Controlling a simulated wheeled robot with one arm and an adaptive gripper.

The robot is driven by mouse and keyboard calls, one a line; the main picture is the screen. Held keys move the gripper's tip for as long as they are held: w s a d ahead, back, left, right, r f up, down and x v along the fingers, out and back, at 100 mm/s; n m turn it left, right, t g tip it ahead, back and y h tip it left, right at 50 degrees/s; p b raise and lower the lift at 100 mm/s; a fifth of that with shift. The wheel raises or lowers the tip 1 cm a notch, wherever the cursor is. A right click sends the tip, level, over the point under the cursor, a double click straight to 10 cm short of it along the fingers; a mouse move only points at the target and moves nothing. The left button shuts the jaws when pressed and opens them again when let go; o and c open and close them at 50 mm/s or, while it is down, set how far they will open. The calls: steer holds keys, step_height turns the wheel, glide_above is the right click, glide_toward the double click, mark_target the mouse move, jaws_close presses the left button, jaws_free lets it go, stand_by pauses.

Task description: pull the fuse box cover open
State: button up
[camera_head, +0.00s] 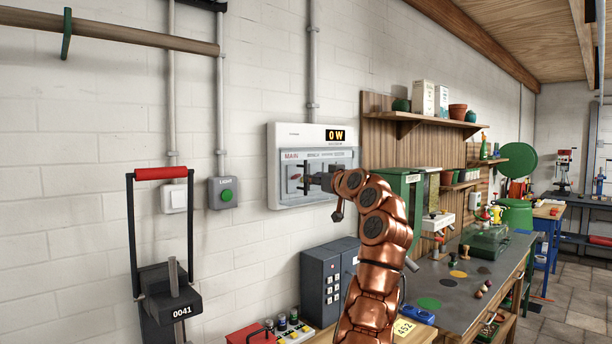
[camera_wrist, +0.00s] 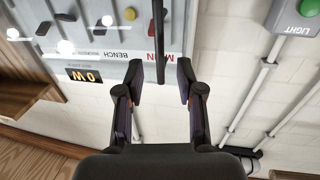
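The fuse box (camera_head: 284,135) is a white wall unit with an orange "0 W" display (camera_head: 335,135) and a greyish cover area labelled "MAIN" below it. The cover looks shut. My gripper (camera_head: 308,180) is at the front of the box, over the cover's left-middle part. In the wrist view, the box appears upside down. A dark bar-shaped handle (camera_wrist: 159,45) reaches down between the two fingertips of my gripper (camera_wrist: 158,82). The fingers are spread with gaps on both sides of the bar, so nothing is gripped. Whether a finger touches the cover cannot be told.
A light switch box with a green button (camera_head: 226,195) is on the wall left of the fuse box. A grey cabinet (camera_head: 318,285) stands below. A wooden shelf board (camera_head: 378,140) and a green cabinet (camera_head: 400,183) are close on the right.

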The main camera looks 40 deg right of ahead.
mark_target(305, 188)
steer(key=p+x, duration=0.3)
steer(key=x, duration=0.3)
jaws_close()
stand_by(0.7)
